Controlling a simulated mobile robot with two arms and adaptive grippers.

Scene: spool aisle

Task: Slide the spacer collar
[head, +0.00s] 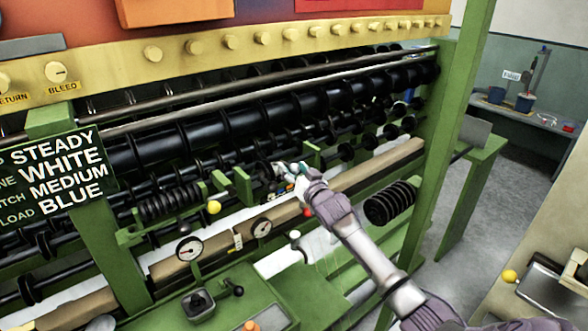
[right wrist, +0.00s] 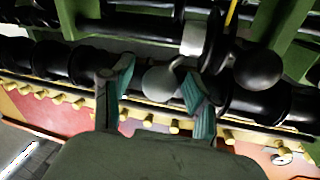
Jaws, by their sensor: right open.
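My right gripper (head: 284,172) reaches in from the lower right of the head view, among the black shafts of a green machine. In the right wrist view its two teal-padded fingers (right wrist: 158,84) are apart. A pale grey ball knob (right wrist: 160,83) shows between them; I cannot tell whether a finger touches it. A curved grey stem joins the knob toward a light grey collar-like ring (right wrist: 192,38), probably the spacer collar, beside black discs on a shaft. In the head view the gripper hides most of this spot. My left gripper is not in view.
A black ball (right wrist: 258,68) sits close to the right finger in the right wrist view. Green brackets (head: 243,185), a yellow ball knob (head: 214,207) and a black ribbed spool (head: 390,203) surround the arm. A green post (head: 448,130) stands right of it.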

